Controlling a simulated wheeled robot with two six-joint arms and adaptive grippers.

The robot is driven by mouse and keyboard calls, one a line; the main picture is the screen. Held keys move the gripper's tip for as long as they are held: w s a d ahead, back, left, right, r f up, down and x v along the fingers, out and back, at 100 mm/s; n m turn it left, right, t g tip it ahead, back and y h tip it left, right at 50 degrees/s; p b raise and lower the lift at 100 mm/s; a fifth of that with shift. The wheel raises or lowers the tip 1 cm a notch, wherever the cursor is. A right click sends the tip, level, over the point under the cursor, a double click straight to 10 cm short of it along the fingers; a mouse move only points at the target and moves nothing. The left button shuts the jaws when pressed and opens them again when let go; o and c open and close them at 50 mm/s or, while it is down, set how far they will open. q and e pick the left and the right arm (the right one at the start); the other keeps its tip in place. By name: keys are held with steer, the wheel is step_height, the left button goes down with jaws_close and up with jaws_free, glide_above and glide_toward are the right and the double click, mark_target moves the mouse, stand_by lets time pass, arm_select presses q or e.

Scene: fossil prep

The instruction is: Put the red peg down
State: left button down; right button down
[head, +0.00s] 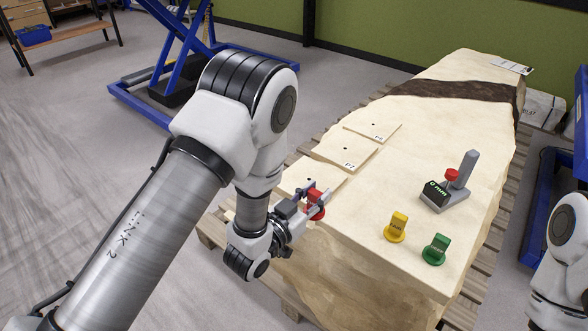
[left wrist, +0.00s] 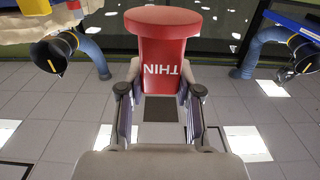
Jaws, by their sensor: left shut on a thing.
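The red peg (head: 316,206) is between the fingers of my left gripper (head: 308,202), over the front-left part of the pale stone block (head: 370,240). I cannot tell whether it touches the block. In the left wrist view the red peg (left wrist: 162,55) shows its "THIN" label upside down, with its wide round flange at the top. The fingers of my left gripper (left wrist: 160,105) close on its narrow end. My right arm shows at the right edge of the head view; its gripper is out of view.
A yellow peg (head: 396,227) and a green peg (head: 436,249) stand on the block's front right. Behind them is a grey gauge (head: 459,185) with a "0 mm" display and red knob. Labelled plates with holes, P6 (head: 373,127) and P7 (head: 343,151), lie along the left edge.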

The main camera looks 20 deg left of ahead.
arm_select(q)
steer(key=shift+w+f+b, duration=0.1)
steer(key=shift+w+b, duration=0.2)
steer(key=shift+w+h, duration=0.15)
steer(key=shift+h, duration=0.15)
steer(key=w+r, duration=0.1)
steer(key=w, duration=0.1)
steer(key=b, duration=0.1)
glide_above(309, 179)
steer(key=shift+f, duration=0.8)
steer(key=shift+f+b, duration=0.3)
steer(key=shift+f, duration=1.45)
arm_select(e)
steer(key=shift+w+a+f, duration=0.1)
steer(key=shift+f, duration=0.7)
steer(key=shift+w+a+f, duration=0.1)
steer(key=shift+f, duration=0.65)
arm_select(q)
steer(key=shift+f, duration=0.15)
steer(key=c, duration=0.8)
jaws_free()
arm_select(e)
steer(key=shift+f, duration=0.1)
